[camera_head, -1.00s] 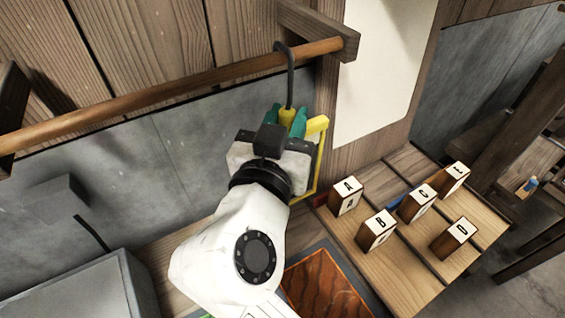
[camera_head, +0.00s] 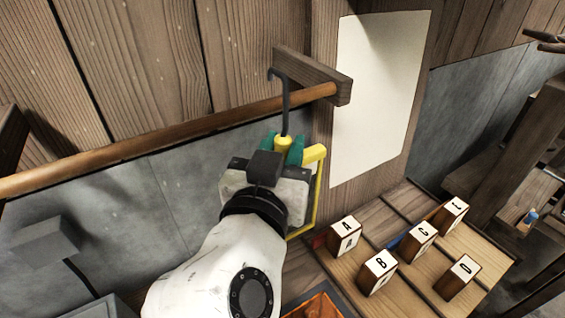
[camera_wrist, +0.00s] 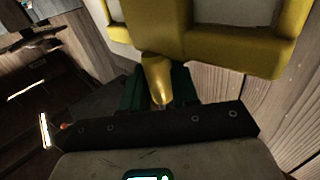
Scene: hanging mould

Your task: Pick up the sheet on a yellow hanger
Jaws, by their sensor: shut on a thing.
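The yellow hanger (camera_head: 316,185) has a dark metal hook (camera_head: 286,98) on top. The hook stands in front of the wooden rod (camera_head: 215,118), and its curled tip shows above the rod. My gripper (camera_head: 283,147) has green fingers, shut on the hanger's yellow neck just below the hook. My gripper hides most of the hanger in the head view. In the wrist view the neck (camera_wrist: 157,78) sits between the green fingers, and the yellow frame (camera_wrist: 190,42) spans the top. A pale sheet (camera_wrist: 232,10) shows within the frame.
A wooden bracket (camera_head: 318,78) holds the rod's right end. A blank white panel (camera_head: 380,90) is on the wall to the right. Several lettered wooden blocks (camera_head: 377,272) stand on a slatted bench (camera_head: 335,285) at lower right. A grey box-like fixture (camera_head: 45,240) is at left.

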